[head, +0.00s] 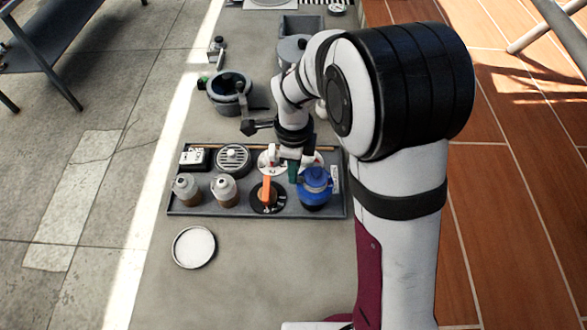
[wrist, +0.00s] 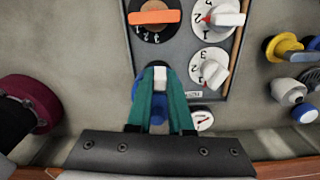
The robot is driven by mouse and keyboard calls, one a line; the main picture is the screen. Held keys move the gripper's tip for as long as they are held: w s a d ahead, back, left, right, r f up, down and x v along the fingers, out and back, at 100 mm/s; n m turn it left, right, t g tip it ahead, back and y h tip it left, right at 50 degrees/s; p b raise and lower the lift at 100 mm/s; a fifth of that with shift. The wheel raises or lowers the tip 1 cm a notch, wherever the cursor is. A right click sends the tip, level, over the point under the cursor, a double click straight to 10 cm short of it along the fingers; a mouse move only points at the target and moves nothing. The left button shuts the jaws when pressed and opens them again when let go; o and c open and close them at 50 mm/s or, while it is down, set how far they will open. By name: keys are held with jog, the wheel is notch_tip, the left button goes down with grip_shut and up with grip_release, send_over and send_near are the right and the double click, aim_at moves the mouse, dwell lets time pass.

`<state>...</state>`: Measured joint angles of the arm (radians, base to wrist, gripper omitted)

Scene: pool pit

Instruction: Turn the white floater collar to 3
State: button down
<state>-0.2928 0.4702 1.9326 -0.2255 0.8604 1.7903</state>
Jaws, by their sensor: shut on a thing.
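Two white numbered collars with white bar handles show in the wrist view, an upper one (wrist: 216,18) and a lower one (wrist: 210,68). The upper one's red tip is near a 2; the lower one's setting is unclear. In the head view, a white collar (head: 265,164) lies behind the orange-handled black dial (head: 268,198). My gripper (wrist: 158,72), with teal fingers, is shut on a small white piece (wrist: 160,73) beside the lower collar. A blue domed thing (head: 315,186) stands close by, partly hidden behind the fingers in the wrist view. I cannot tell whether the white piece belongs to it.
A grey tray (head: 240,213) holds these things, two pale jars (head: 187,188) (head: 224,191), a round grilled drain (head: 233,158) and a white box (head: 194,157). A white dish (head: 193,247) lies in front. A grey bucket (head: 229,98) stands behind. The counter in front is mostly clear.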

dwell(0.5)
jog(key=c, duration=0.8)
grip_release()
notch_tip(320, 180, up, 16)
jog(key=shift+f, duration=0.1)
